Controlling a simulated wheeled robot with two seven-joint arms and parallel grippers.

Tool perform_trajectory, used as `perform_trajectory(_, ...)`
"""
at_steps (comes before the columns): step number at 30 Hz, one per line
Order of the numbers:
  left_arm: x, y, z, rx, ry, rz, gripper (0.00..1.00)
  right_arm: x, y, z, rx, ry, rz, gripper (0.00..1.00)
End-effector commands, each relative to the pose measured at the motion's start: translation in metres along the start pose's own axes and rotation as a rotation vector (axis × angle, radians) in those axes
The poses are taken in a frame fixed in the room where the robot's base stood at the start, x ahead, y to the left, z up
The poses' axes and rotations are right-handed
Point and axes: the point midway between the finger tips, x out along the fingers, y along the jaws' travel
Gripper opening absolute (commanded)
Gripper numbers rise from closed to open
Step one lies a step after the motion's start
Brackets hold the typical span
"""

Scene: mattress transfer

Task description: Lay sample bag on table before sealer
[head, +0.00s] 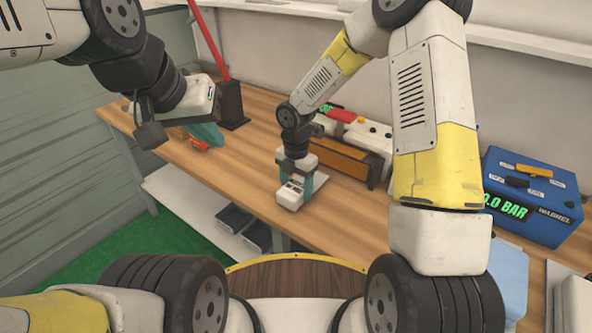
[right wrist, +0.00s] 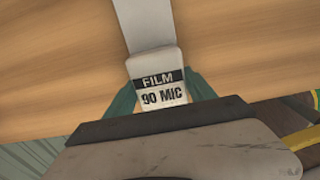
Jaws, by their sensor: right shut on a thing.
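My right gripper (right wrist: 165,97) has its teal fingers shut on a white piece marked "FILM 90 MIC" (right wrist: 160,82); a pale grey strip runs on from it over the wood. In the head view the right gripper (head: 300,183) is low at the table (head: 250,150), in front of a long white machine with an orange-brown front (head: 345,158), which looks like the sealer. I cannot tell whether the held piece is the sample bag or whether it touches the table. My left gripper (head: 206,135) is over the table's left part, fingers partly hidden.
An orange-red item (head: 198,143) is by the left gripper. A red pole in a dark holder (head: 230,103) stands at the back left. A blue box with a green "BAR" display (head: 532,200) is at the right. Dark trays (head: 235,218) sit on a shelf below. The table's front middle looks clear.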

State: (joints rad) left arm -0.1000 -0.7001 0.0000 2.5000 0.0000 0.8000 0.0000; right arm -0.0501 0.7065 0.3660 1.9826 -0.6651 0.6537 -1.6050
Motion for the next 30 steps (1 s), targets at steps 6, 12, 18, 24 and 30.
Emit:
perform_trajectory(6, 0.000, 0.000, 0.000, 0.000, 0.000, 0.000, 0.00, 0.006, 0.000, 0.000, 0.001, 0.001, -0.001, 0.18)
perform_trajectory(12, 0.000, 0.000, 0.000, 0.000, 0.000, 0.000, 0.00, 0.011, 0.000, 0.000, 0.000, 0.000, -0.001, 0.18)
perform_trajectory(18, 0.000, 0.000, 0.000, 0.000, 0.000, 0.000, 0.00, 0.011, 0.000, 0.000, 0.000, 0.000, 0.000, 0.89)
perform_trajectory(24, 0.000, 0.000, 0.000, 0.000, 0.000, 0.000, 0.00, 0.011, 0.000, 0.000, 0.000, 0.000, -0.001, 0.89)
perform_trajectory(30, 0.000, 0.000, 0.000, 0.000, 0.000, 0.000, 0.00, -0.004, 0.001, 0.001, 0.000, -0.002, 0.003, 0.89)
